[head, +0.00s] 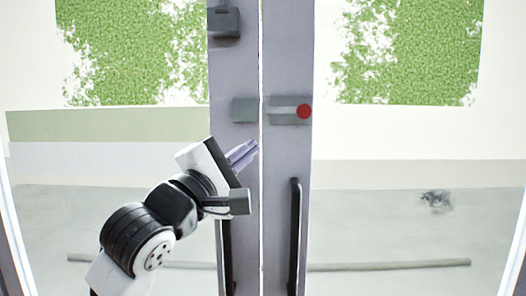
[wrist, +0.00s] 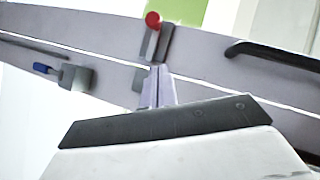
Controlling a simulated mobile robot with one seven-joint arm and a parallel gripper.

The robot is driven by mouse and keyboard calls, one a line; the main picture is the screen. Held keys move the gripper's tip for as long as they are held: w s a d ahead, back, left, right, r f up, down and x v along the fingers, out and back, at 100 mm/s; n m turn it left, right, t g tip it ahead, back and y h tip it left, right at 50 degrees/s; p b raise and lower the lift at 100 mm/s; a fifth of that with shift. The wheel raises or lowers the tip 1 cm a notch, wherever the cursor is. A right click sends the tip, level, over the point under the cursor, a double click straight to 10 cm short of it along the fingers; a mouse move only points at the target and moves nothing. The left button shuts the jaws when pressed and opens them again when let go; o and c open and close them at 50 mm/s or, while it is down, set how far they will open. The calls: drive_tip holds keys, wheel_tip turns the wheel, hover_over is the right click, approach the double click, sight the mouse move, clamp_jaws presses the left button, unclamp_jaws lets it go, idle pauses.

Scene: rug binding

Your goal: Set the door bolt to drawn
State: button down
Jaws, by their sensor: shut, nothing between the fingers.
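The door bolt (head: 284,110) is a grey plate with a lighter bar and a round red knob (head: 304,111) at its right end, on the right door's edge stile. A grey keeper block (head: 244,109) faces it on the left door; I see no bar crossing the gap between them. The wrist view also shows the red knob (wrist: 152,19) and the keeper (wrist: 139,80), partly behind my fingers. My gripper (head: 252,147) is shut and empty, below the keeper and left of the knob, apart from the knob. In the wrist view its fingertips (wrist: 158,70) point toward the bolt.
Two glass doors with lilac frames meet at a narrow gap. Black pull handles stand below, on the right door (head: 295,235) and the left (head: 226,250). A grey box (head: 224,23) sits higher on the left stile; the wrist view shows a blue knob (wrist: 41,68) beside it.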

drive_tip(key=shift+v, duration=1.35)
drive_tip(key=shift+a+r, duration=0.1)
